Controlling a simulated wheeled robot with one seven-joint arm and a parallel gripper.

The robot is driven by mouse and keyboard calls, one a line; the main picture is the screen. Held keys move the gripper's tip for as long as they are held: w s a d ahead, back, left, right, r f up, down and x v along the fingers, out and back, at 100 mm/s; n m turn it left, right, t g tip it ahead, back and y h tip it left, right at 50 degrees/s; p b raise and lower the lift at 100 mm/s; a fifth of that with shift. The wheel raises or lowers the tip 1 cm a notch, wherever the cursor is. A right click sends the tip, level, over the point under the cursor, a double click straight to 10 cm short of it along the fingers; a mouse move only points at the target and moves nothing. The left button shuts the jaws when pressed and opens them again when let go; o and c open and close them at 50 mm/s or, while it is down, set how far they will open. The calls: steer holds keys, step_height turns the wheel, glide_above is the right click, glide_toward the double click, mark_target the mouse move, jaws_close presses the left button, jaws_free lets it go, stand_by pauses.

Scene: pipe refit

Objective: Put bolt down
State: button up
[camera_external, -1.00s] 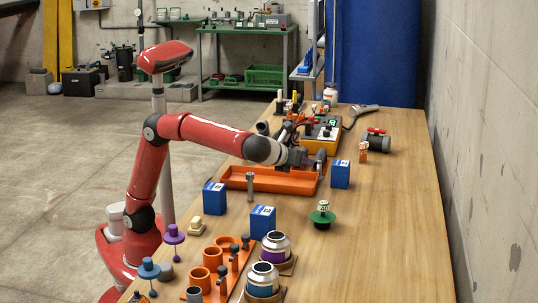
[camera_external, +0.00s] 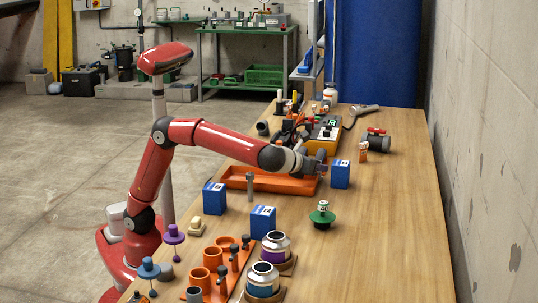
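A grey bolt-like piece (camera_external: 250,186) stands upright on the wooden table, in front of the orange tray, with its wider head on top. It is well to the left of my gripper and apart from it. My gripper (camera_external: 321,167) is over the right end of the orange tray (camera_external: 243,183), close to the left side of a blue box (camera_external: 340,175). Its fingers are small and dark here, so I cannot see whether they are open or hold a bolt. I cannot tell whether the gripper touches the box.
Two more blue boxes (camera_external: 214,198) (camera_external: 263,222) stand nearer. A green disc piece (camera_external: 322,214), an orange-white bottle (camera_external: 363,151) and a pipe valve (camera_external: 376,141) are on the right. An orange rack (camera_external: 232,268) and metal jars (camera_external: 276,246) fill the front left. The right front tabletop is clear.

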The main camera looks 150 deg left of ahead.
jaws_close()
step_height(320, 180, up, 19)
steer(key=p, duration=0.3)
steer(key=w+d+f+m+t+b, duration=0.1)
steer(key=w+d+f+b, duration=0.1)
steer(key=w+f, duration=0.3)
steer(key=w+d+f+m+t+b, duration=0.1)
steer(key=w+d+f+t+b, duration=0.1)
steer(key=w+d+f, duration=0.2)
steer(key=w+d+f+m+t+b, duration=0.1)
steer(key=w+d+f+m+b, duration=0.1)
steer(key=w+f, duration=0.3)
steer(key=shift+w+d+f+t+b, duration=0.2)
steer(key=shift+w+d+b, duration=0.1)
steer(key=shift+w+d, duration=0.2)
steer(key=shift+w+d+f+t+b, duration=0.1)
steer(key=shift+w+d+t+b, duration=0.15)
steer(key=shift+w+d, duration=0.2)
steer(key=shift+f+b, duration=0.8)
steer(key=shift+f, duration=1.25)
